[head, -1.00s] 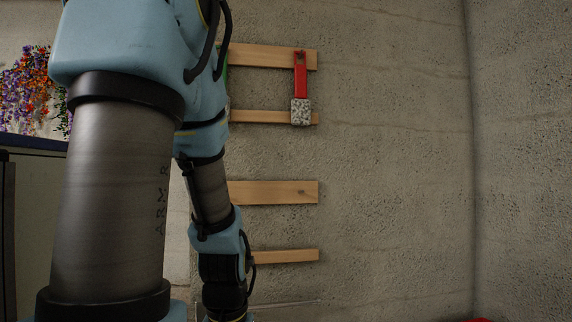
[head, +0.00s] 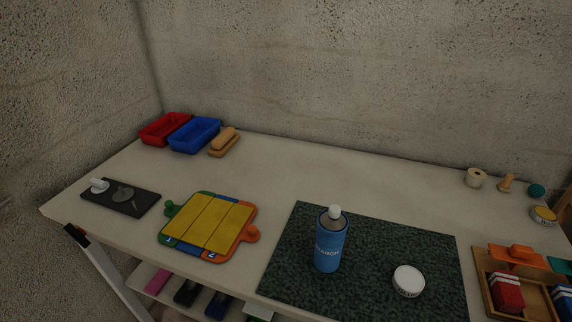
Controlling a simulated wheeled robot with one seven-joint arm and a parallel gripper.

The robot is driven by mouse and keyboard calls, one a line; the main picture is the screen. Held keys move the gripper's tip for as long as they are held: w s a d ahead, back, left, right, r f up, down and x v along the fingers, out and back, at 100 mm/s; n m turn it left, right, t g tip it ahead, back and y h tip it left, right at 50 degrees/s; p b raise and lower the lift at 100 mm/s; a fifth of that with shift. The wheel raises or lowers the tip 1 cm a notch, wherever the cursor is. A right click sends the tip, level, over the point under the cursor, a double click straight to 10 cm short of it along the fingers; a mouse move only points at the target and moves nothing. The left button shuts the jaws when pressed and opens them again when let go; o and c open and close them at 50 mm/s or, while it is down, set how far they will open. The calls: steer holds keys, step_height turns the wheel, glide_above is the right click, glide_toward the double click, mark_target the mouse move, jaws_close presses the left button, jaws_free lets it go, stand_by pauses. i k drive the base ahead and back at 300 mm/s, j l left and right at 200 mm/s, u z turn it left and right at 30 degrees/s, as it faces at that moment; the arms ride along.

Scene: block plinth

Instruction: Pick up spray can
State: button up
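The spray can (head: 329,243) is blue with a white cap and lettering that seems to read "STARCH". It stands upright on a dark green speckled mat (head: 278,278) on the table, in the lower middle of the head view. A round white tin or lid (head: 408,281) lies on the same mat to its right, apart from it. My gripper and arm are not in the current view.
The pale table (head: 300,170) is bare behind the mat. Red (head: 165,128) and blue (head: 195,135) bins stand at the back left. A yellow puzzle board (head: 208,225) lies left of the mat, a wooden tray (head: 490,300) with blocks right. Concrete walls rise behind.

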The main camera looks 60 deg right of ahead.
mark_target(331, 234)
steer(key=k+u, duration=0.35)
steer(key=k, duration=1.35)
